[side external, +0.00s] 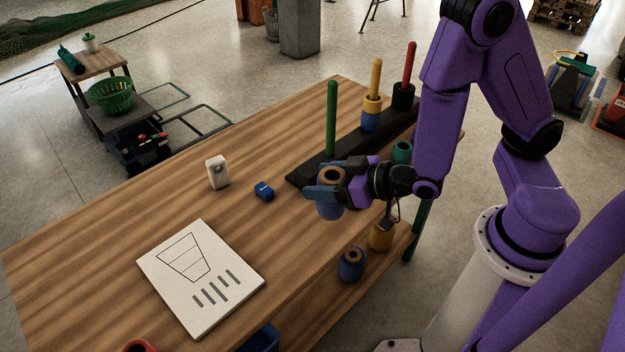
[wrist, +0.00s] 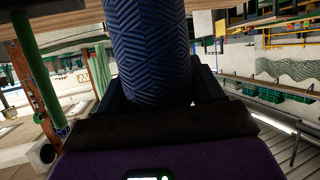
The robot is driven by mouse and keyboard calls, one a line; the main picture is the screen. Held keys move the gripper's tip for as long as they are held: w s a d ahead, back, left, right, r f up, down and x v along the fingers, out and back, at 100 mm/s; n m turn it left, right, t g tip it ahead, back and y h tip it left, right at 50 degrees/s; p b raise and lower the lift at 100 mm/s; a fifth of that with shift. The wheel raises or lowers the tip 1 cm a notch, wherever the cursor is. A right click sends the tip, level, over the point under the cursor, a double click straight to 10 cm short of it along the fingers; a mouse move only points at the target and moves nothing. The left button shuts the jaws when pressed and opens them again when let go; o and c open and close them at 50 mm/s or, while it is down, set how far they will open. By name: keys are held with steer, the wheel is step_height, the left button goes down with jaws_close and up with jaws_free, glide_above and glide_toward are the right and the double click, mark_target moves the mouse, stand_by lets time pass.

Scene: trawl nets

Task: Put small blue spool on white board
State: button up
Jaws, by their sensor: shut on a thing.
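My gripper (side external: 328,192) is shut on a blue spool (side external: 331,203) with a brown core end, held upright above the wooden table. In the wrist view the spool's blue ribbed winding (wrist: 150,50) fills the space between the fingers; its top lies outside that frame. The white board (side external: 205,270) lies flat at the table's front left, printed with a net outline and grey bars. The held spool is apart from the board, to its upper right. A second blue spool (side external: 351,266) stands near the table's right edge.
A dark rack (side external: 304,174) has green, yellow and red pegs; yellow and blue spools sit on the yellow peg. A yellow spool (side external: 380,238) and green spool (side external: 402,150) stand nearby. A white device (side external: 217,172) and small blue object (side external: 264,190) lie between rack and board.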

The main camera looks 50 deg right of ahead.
steer(key=shift+v, duration=1.25)
